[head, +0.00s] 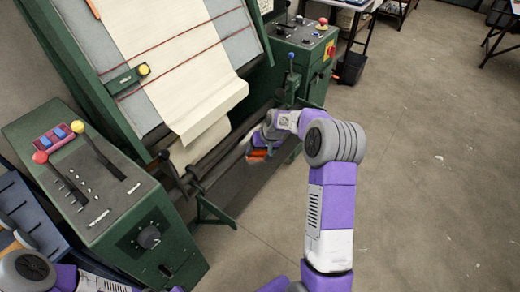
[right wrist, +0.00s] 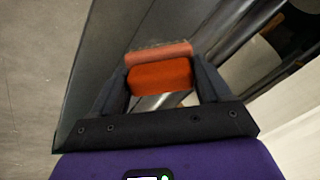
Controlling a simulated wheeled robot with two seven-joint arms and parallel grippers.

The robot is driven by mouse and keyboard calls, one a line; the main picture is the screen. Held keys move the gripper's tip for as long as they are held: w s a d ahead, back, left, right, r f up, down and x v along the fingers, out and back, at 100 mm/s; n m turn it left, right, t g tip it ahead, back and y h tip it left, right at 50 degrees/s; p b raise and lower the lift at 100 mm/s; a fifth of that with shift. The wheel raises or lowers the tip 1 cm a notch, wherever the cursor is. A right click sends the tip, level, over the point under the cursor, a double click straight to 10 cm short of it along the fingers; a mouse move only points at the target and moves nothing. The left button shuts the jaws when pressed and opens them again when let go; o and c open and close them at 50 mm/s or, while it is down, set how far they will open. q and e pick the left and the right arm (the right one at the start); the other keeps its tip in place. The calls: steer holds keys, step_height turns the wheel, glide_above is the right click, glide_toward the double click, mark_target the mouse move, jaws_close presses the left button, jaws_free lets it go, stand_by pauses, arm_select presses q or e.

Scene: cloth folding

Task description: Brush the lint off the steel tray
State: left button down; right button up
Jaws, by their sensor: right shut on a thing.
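My right gripper (head: 260,147) is shut on an orange brush, low beside the front of the green machine. In the right wrist view, the orange brush handle (right wrist: 160,76) sits between the two dark fingers, with a paler bristle strip (right wrist: 156,54) beyond it. A long dark grey surface that looks like the steel tray (head: 220,183) lies low under the machine's front; a grey metal face (right wrist: 112,45) shows beside the brush in the right wrist view. I cannot make out lint, or whether the bristles touch the metal. My left gripper is out of view; parts of my left arm show at bottom left.
The green machine (head: 95,95) carries a cream cloth (head: 175,60) that hangs over its front edge. Dark rollers run below it. A control box with levers (head: 100,190) stands at left, another control box (head: 305,45) at the back. The floor at right is mostly clear.

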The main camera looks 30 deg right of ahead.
steer(key=shift+w+d, duration=0.15)
steer(key=shift+d, duration=0.1)
steer(key=shift+b+x, duration=1.7)
steer(key=shift+x, duration=1.3)
steer(key=shift+b+x, duration=0.55)
steer(key=shift+x, duration=0.45)
steer(key=shift+w+r, duration=0.1)
steer(key=shift+w+d, duration=0.35)
steer(key=shift+d, duration=0.5)
steer(key=shift+w+d, duration=0.3)
steer(key=shift+d, duration=0.6)
steer(key=shift+w+d, duration=0.4)
steer(key=shift+d, duration=0.4)
steer(key=shift+w+d, duration=0.35)
steer(key=shift+d, duration=0.45)
steer(key=shift+w+d+p, duration=0.25)
steer(key=shift+w+d, duration=0.1)
steer(key=shift+d, duration=0.5)
steer(key=shift+w+d+p, duration=0.25)
steer(key=shift+w+d, duration=0.1)
steer(key=shift+d, duration=0.55)
